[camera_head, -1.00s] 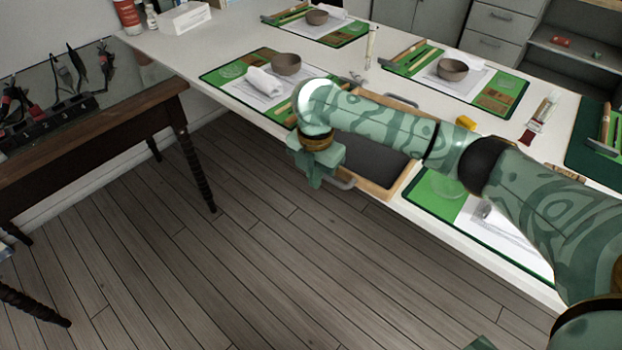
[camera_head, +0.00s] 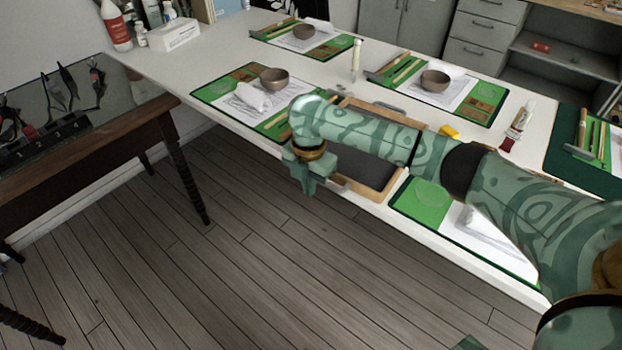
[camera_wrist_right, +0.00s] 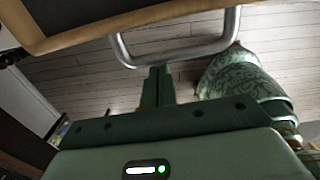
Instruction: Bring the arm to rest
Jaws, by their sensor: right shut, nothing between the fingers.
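My right arm (camera_head: 370,132) is green with a swirl pattern and reaches in from the right across the front edge of the white table. My right gripper (camera_head: 308,188) hangs downward just off the table's front edge, beside the wood-rimmed dark tray (camera_head: 383,172). In the right wrist view the right gripper (camera_wrist_right: 158,82) is shut and empty. Its fingertips lie close to the tray's metal handle (camera_wrist_right: 178,54); I cannot tell whether they touch it. My left gripper is not in view.
The white table (camera_head: 225,52) holds several green mats with brown bowls (camera_head: 274,79), cloths and tools. A dark wooden bench (camera_head: 95,135) with a tool rack stands at the left. Bare plank floor (camera_head: 190,270) lies between bench and table.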

